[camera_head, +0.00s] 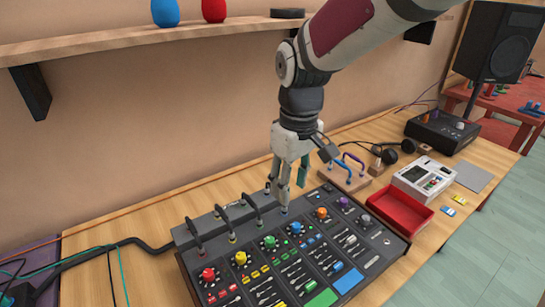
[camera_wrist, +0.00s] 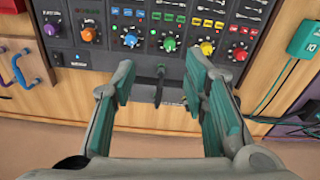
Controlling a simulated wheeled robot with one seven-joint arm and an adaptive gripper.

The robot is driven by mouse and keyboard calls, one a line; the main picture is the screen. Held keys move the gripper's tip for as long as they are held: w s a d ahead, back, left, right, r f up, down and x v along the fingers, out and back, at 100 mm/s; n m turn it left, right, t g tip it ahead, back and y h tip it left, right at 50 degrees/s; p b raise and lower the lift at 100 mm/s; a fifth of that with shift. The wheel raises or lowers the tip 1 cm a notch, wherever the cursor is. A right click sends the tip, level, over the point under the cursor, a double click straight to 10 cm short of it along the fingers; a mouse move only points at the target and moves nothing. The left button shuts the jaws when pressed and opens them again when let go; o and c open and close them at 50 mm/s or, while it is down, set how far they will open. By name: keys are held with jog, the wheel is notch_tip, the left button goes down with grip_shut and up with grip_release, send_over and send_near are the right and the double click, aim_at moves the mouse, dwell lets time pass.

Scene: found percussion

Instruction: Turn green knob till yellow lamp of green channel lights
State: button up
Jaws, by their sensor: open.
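The mixer panel (camera_head: 300,262) lies on the wooden bench with a row of coloured knobs. Its green knob (camera_head: 269,241) is third from the left, between yellow and blue; it also shows in the wrist view (camera_wrist: 168,44), just beyond my fingertips. My gripper (camera_head: 285,203) is over the panel's back edge, near the blue knob in the head view. In the wrist view its two teal-padded fingers (camera_wrist: 159,78) are spread and empty, apart from the green knob. Small coloured marks or lamps sit by the knobs; I cannot tell whether the green channel's yellow lamp is lit.
Black looped cables (camera_head: 222,218) rise along the panel's back edge; one (camera_wrist: 160,78) shows between my fingers. A red tray (camera_head: 402,228) and a white device (camera_head: 423,178) stand at the right. A wooden shelf (camera_head: 140,38) runs above.

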jog(key=n, duration=0.1)
send_near(270, 239)
jog(key=shift+g, duration=0.4)
notch_tip(270, 239, down, 9)
jog(key=shift+w+a+r+b, duration=0.1)
jog(key=shift+w+b, duration=0.05)
jog(key=shift+b, duration=0.35)
grip_shut()
